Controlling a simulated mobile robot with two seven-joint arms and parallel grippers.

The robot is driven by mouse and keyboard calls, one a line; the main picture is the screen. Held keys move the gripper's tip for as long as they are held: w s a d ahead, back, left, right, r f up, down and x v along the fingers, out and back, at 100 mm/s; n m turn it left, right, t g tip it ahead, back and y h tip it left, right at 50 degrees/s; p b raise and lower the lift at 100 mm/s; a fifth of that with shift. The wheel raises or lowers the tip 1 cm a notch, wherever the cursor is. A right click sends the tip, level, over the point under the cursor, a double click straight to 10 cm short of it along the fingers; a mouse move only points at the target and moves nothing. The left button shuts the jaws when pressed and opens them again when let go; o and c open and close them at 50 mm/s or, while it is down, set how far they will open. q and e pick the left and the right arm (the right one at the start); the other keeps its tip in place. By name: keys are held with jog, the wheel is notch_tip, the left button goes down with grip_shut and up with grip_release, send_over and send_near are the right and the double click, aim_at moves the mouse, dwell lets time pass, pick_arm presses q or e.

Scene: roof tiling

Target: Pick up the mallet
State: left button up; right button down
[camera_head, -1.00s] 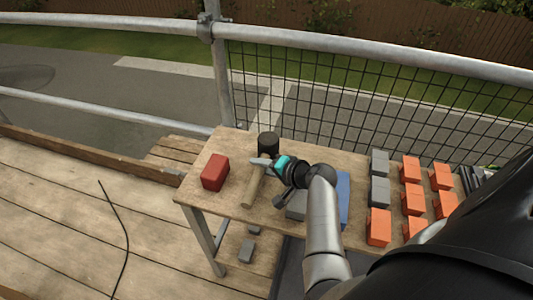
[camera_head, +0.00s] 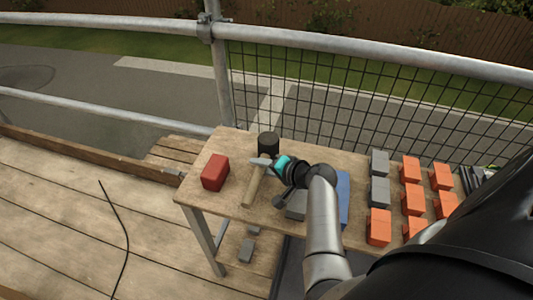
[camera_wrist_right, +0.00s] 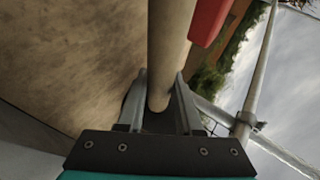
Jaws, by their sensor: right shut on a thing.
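The mallet has a black head (camera_head: 268,143) and a pale wooden handle (camera_head: 252,190). It lies on the wooden table (camera_head: 225,150), head toward the far edge. My right gripper (camera_head: 261,162) reaches in from the right and is at the handle just below the head. In the right wrist view the handle (camera_wrist_right: 168,50) runs between the two fingers of the right gripper (camera_wrist_right: 160,95), which are shut on it. Whether the mallet touches the table there is hard to tell. My left gripper is not in view.
A red block (camera_head: 215,172) stands left of the mallet. Grey blocks (camera_head: 379,190) and several orange blocks (camera_head: 411,170) stand at the right. A blue item (camera_head: 343,195) lies partly behind my right arm. A mesh guardrail (camera_head: 330,120) runs behind the table.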

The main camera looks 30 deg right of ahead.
jog(key=shift+r, duration=0.1)
jog(key=shift+r, duration=0.1)
jog(key=shift+w+r, duration=0.1)
jog(key=shift+r, duration=0.2)
notch_tip(320, 180, up, 19)
jog(key=p, duration=0.7)
jog(key=shift+r, duration=0.15)
jog(key=c, duration=1.2)
grip_release()
grip_shut()
